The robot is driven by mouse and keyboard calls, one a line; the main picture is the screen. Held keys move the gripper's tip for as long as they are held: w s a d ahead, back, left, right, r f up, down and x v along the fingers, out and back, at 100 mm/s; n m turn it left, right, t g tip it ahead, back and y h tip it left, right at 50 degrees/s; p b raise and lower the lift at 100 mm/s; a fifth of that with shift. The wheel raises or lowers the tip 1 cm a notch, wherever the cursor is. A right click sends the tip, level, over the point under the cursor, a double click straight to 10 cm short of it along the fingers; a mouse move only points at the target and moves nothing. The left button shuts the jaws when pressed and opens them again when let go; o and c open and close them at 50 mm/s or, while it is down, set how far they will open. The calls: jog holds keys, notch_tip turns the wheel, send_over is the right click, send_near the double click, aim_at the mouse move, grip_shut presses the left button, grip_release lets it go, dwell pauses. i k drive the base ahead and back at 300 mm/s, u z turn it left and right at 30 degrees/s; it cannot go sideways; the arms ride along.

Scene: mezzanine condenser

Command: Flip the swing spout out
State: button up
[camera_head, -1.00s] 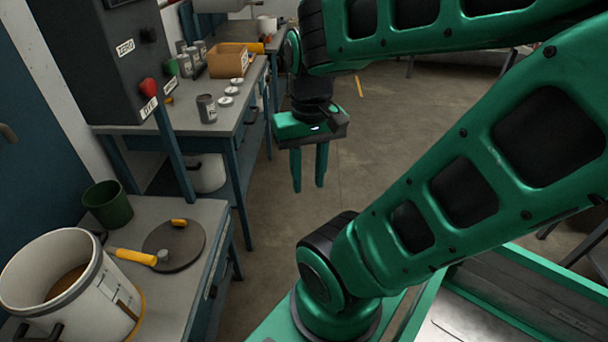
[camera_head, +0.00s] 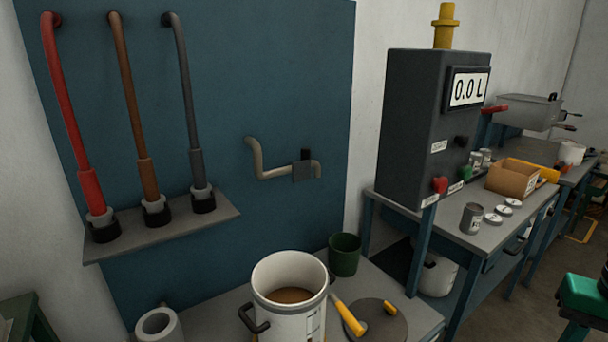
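A beige bent pipe (camera_head: 262,172), which looks like the swing spout, lies along the blue wall panel, right of the hoses. A dark grey block (camera_head: 303,171) sits around its right part.
A white bucket (camera_head: 290,318) of brown liquid stands on the bench below the spout. A green cup (camera_head: 344,254), a yellow-handled tool (camera_head: 347,314) and a round plate (camera_head: 384,327) are beside it. Red, brown and grey hoses hang left. A dark meter cabinet (camera_head: 420,125) stands right.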

aim_at(301, 170)
jog(key=u, duration=1.6)
jog(key=k, duration=0.9)
jog(key=z, duration=0.95)
jog(key=i, duration=1)
jog(key=u, duration=0.05)
